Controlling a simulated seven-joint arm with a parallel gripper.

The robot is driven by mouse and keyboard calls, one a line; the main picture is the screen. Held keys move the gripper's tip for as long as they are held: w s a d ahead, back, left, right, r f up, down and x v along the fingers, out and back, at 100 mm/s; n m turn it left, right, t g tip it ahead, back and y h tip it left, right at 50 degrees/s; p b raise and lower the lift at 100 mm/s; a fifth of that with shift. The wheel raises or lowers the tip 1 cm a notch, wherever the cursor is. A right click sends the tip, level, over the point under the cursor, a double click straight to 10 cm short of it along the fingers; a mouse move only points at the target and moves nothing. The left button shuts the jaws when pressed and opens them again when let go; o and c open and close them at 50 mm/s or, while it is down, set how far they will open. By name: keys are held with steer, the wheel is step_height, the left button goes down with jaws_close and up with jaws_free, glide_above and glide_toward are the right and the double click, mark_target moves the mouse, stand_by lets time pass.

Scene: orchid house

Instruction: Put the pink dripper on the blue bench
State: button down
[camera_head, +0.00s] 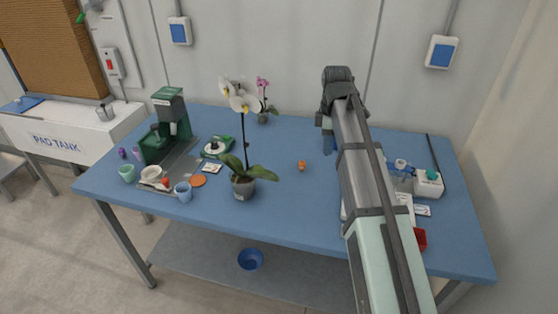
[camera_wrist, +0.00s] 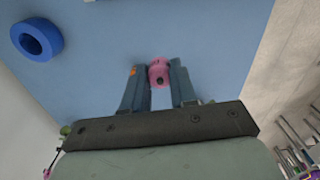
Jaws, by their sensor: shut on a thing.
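My gripper (camera_wrist: 158,66) is shut on the pink dripper (camera_wrist: 159,73), which sits between the two fingertips in the wrist view. Behind it is the surface of the blue bench (camera_wrist: 95,75). Whether the dripper touches the bench or is held above it, I cannot tell. In the head view, my gripper (camera_head: 326,135) points down over the back right part of the blue bench (camera_head: 285,215). The dripper cannot be made out there.
A blue ring (camera_wrist: 37,39) lies on the bench, apart from my gripper. A small orange thing (camera_head: 302,165) lies mid-bench. A potted white orchid (camera_head: 243,188), green machine (camera_head: 170,120) and cups stand left. The bench's front middle is clear.

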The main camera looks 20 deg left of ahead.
steer(key=shift+s+a+f+m, duration=0.45)
steer(key=shift+s+f, duration=0.5)
steer(key=shift+f, duration=1.35)
steer(key=shift+s+a+f+m, duration=0.3)
steer(key=shift+s+f+m, duration=0.45)
steer(key=shift+f, duration=1.5)
steer(key=shift+s+a+f+m, duration=0.35)
steer(key=shift+s+f, duration=0.75)
steer(key=shift+f, duration=1.2)
steer(key=shift+f, duration=0.1)
steer(key=c, duration=0.9)
jaws_free()
steer(key=shift+a, duration=0.1)
step_height(320, 180, up, 12)
